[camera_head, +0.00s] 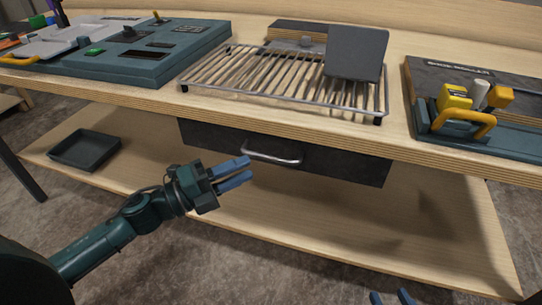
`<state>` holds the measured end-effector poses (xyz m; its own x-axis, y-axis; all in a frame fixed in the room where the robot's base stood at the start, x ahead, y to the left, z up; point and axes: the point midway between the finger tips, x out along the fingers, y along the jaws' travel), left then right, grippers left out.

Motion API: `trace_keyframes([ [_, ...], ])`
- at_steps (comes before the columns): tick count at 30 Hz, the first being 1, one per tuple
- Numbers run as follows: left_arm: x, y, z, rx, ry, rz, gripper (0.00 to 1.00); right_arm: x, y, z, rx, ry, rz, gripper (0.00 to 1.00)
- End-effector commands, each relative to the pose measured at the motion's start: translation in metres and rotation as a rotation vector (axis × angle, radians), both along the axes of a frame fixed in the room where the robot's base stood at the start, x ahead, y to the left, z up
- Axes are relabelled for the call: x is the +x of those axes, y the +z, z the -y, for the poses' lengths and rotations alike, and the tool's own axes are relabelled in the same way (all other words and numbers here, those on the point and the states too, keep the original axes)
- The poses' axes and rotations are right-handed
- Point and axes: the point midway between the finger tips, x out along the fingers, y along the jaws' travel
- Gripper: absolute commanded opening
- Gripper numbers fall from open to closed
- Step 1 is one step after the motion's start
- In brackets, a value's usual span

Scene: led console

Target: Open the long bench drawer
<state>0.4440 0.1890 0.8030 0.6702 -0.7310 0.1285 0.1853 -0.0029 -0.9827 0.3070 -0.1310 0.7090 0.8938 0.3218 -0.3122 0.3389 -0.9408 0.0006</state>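The long bench drawer (340,164) is a dark front under the bench top, and it looks closed. Its curved metal handle (272,155) sits left of the drawer's middle. My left gripper (245,172) is in front of and slightly below the left end of the handle. Its two blue fingers are parted with nothing between them, and it looks apart from the handle. My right gripper (391,298) shows only as blue fingertips at the bottom edge, spread apart with nothing seen between them.
The wooden bench top (225,101) carries a teal console (150,65) at left, a wire rack (270,80) with a dark plate (356,54), and a module with yellow parts (455,97) at right. A lower shelf (290,215) holds a dark tray (85,149).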

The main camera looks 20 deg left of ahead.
Motion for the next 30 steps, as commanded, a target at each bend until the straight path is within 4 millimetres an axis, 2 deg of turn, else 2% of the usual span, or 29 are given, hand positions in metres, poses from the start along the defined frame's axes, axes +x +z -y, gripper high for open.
trace_keyframes([
  [6,0.026,0.007,0.028,-0.002,0.0,0.003,0.32,-0.001,0.004,0.001,0.006,-0.005,0.001,0.36],
  [13,0.044,0.009,0.048,-0.002,0.002,0.0,0.32,0.0,0.007,0.001,0.013,-0.008,0.005,0.36],
  [25,0.049,0.009,0.054,-0.002,0.001,-0.001,0.32,-0.001,0.006,0.002,0.015,-0.012,0.002,0.36],
  [30,0.049,0.009,0.053,-0.002,0.001,-0.001,0.2,-0.001,0.006,0.003,0.014,-0.012,0.001,0.36],
])
